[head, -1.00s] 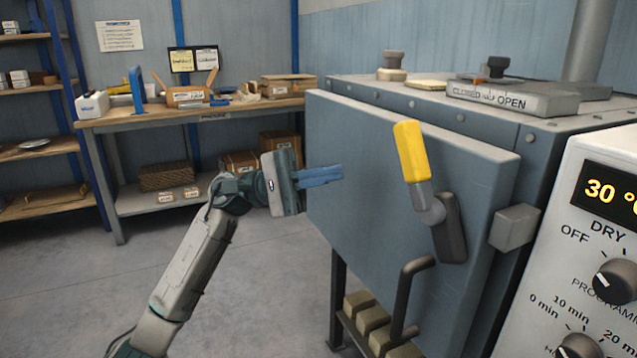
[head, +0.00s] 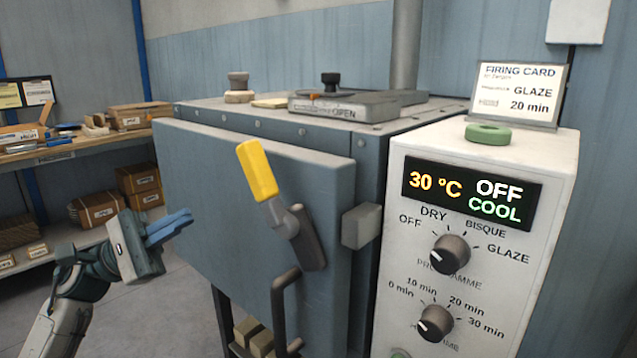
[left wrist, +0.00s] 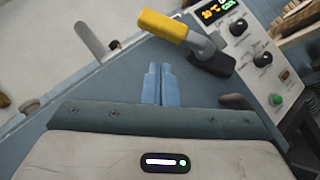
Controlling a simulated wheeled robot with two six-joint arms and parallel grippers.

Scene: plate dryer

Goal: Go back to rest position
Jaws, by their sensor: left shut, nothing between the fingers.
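My left gripper (head: 172,226) is at the lower left of the head view, in front of and to the left of the kiln-like dryer's door (head: 215,190). Its blue fingers are shut with nothing between them. They also show shut in the left wrist view (left wrist: 158,72), pointing toward the door. The yellow-tipped door handle (head: 262,180) is to the right of the gripper and apart from it. It also shows in the left wrist view (left wrist: 163,26). My right gripper is in neither view.
A white control box (head: 480,200) stands right of the dryer, its display reading 30 °C, OFF, COOL. A dark lower handle (head: 278,310) sticks out from the door. A workbench with boxes (head: 138,115) stands at left.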

